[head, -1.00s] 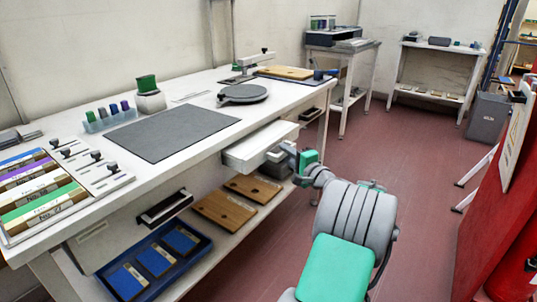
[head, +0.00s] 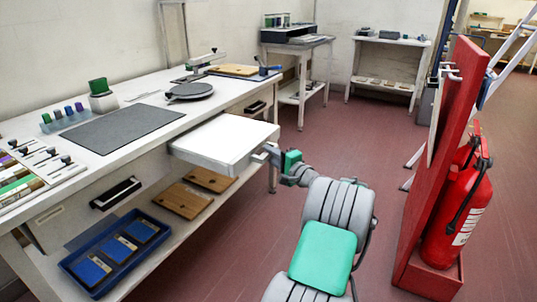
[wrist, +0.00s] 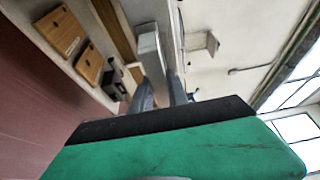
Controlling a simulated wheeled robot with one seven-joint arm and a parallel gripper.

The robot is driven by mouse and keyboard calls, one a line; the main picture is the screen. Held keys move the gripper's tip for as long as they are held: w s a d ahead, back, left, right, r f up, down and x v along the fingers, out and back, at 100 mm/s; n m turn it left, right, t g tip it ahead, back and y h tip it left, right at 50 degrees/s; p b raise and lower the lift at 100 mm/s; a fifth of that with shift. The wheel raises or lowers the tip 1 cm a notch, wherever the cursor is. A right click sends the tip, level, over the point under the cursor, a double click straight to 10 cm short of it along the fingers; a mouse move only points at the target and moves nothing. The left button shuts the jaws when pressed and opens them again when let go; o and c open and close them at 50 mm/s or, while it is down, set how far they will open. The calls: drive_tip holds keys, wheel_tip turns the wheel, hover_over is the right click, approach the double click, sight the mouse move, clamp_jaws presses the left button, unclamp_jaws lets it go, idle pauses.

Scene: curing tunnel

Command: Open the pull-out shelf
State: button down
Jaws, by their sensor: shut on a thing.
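The white pull-out shelf (head: 225,139) sticks well out from under the worktop of the long bench (head: 150,86). My gripper (head: 268,153) is at the shelf's outer front edge and is shut on it. The exact spot of the grip is small and partly hidden in the head view. In the wrist view, the two grey fingers (wrist: 162,92) reach up to the pale end of the shelf (wrist: 150,48).
A lower bench shelf holds two wooden boards (head: 184,200) and a blue tray (head: 117,250). A black drawer handle (head: 116,193) sits left of the pull-out shelf. A red stand with a fire extinguisher (head: 462,205) is at right. The red floor between is clear.

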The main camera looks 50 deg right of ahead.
drive_tip(key=shift+d+r, duration=0.15)
drive_tip(key=shift+r, duration=0.05)
drive_tip(key=c, duration=1.5)
unclamp_jaws()
drive_tip(key=shift+c, duration=0.2)
drive_tip(key=shift+o, duration=1.3)
drive_tip(key=shift+w+a+f, duration=0.15)
drive_tip(key=shift+a, duration=0.05)
drive_tip(key=s+a+p, duration=0.1)
drive_tip(key=s, duration=0.6)
drive_tip(key=shift+s, duration=0.35)
